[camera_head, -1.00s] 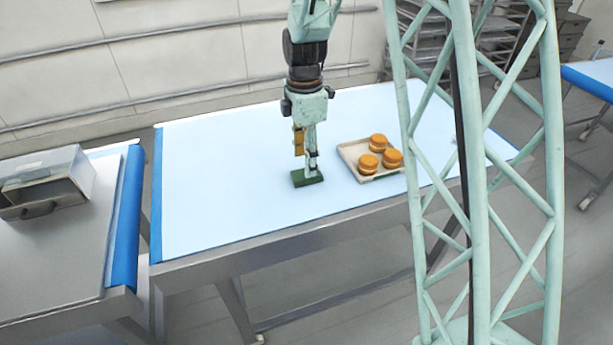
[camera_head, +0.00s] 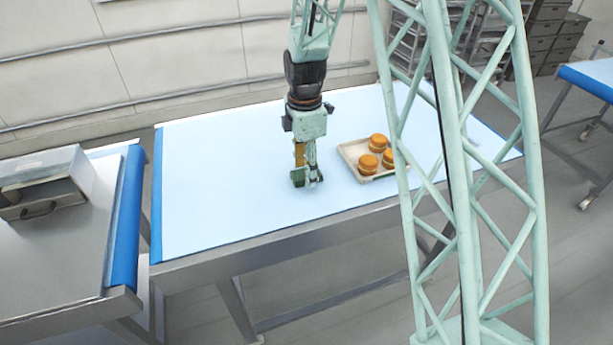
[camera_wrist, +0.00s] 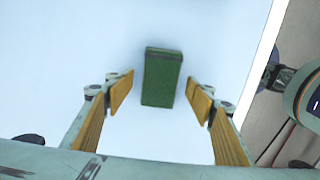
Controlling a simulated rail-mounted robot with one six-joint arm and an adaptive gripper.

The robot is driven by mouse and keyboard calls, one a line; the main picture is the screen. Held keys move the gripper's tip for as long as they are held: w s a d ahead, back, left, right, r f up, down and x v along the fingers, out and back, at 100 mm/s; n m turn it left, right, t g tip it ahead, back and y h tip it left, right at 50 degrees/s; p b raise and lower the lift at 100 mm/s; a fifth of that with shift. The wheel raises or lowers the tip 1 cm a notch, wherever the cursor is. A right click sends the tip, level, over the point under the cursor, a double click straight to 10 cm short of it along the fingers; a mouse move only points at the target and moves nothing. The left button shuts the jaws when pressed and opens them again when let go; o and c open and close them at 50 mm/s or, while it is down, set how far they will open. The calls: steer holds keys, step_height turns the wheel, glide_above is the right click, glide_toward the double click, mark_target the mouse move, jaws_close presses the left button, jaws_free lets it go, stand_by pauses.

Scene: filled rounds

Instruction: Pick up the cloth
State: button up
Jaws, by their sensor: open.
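The cloth is a dark green folded block lying flat on the pale blue table top. In the wrist view the cloth (camera_wrist: 162,72) is upper middle, its near end between my two fingertips. My gripper (camera_wrist: 160,97) is open, with one orange-padded finger on each side and clear gaps to the cloth. In the head view my gripper (camera_head: 309,178) points down at the table and hides much of the cloth (camera_head: 297,179), whose left part shows beside the fingers.
A tray (camera_head: 350,154) with three orange-brown filled rounds (camera_head: 377,142) stands right of my gripper. The table (camera_head: 220,190) is bare to the left. A metal box (camera_head: 45,185) sits on a separate table at far left.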

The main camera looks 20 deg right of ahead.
steer(key=c, duration=1)
steer(key=shift+r, duration=0.1)
steer(key=shift+r, duration=1.75)
steer(key=s, duration=0.5)
steer(key=s+r+b, duration=0.1)
steer(key=s, duration=1)
steer(key=shift+r, duration=0.15)
steer(key=shift+o, duration=0.6)
steer(key=shift+w+d, duration=0.1)
steer(key=shift+w, duration=0.05)
